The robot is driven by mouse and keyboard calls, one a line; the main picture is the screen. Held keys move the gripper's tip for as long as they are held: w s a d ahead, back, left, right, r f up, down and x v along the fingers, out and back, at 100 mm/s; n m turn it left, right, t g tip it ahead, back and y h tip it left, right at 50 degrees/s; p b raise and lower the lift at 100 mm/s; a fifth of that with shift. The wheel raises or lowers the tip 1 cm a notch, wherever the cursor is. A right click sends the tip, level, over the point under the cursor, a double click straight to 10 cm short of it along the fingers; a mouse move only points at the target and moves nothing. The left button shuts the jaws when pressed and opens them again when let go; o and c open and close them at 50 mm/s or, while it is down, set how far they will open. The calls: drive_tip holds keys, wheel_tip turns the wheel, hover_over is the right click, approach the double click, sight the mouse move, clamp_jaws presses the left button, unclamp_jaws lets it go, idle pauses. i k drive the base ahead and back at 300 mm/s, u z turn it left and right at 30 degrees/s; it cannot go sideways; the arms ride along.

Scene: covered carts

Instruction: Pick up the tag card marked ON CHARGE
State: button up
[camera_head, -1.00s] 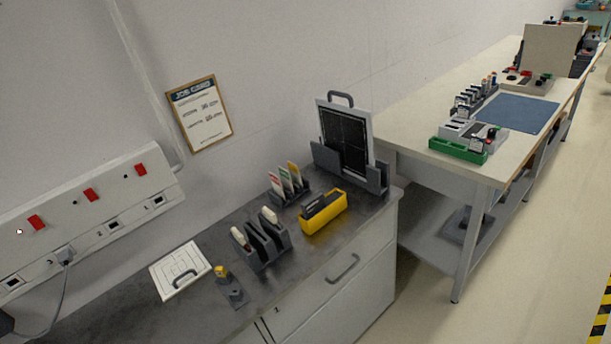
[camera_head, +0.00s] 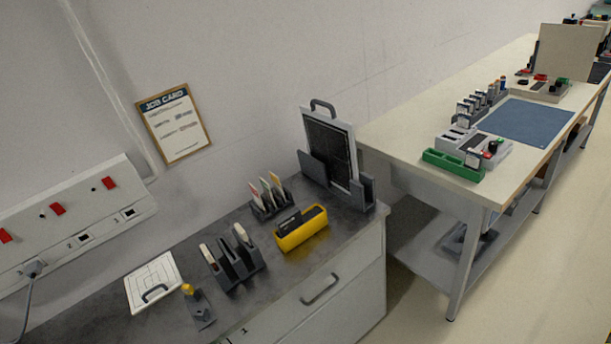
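Several tag cards (camera_head: 265,188) stand upright in a small dark rack (camera_head: 272,208) at the back of the grey-topped cabinet, against the wall. My gripper is not in view.
A yellow holder (camera_head: 302,232) and a dark slotted rack (camera_head: 233,266) stand in front of the cards. A black panel in a dark stand (camera_head: 368,193) is to their right. A white handled plate (camera_head: 153,282) lies left. A socket panel (camera_head: 70,215) and job card (camera_head: 174,123) are on the wall.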

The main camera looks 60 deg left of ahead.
sight(276, 181)
drive_tip(key=u, duration=0.05)
drive_tip(key=i, duration=2.55)
drive_tip(key=u, duration=3.05)
drive_tip(key=i, duration=1)
drive_tip(key=z, duration=0.05)
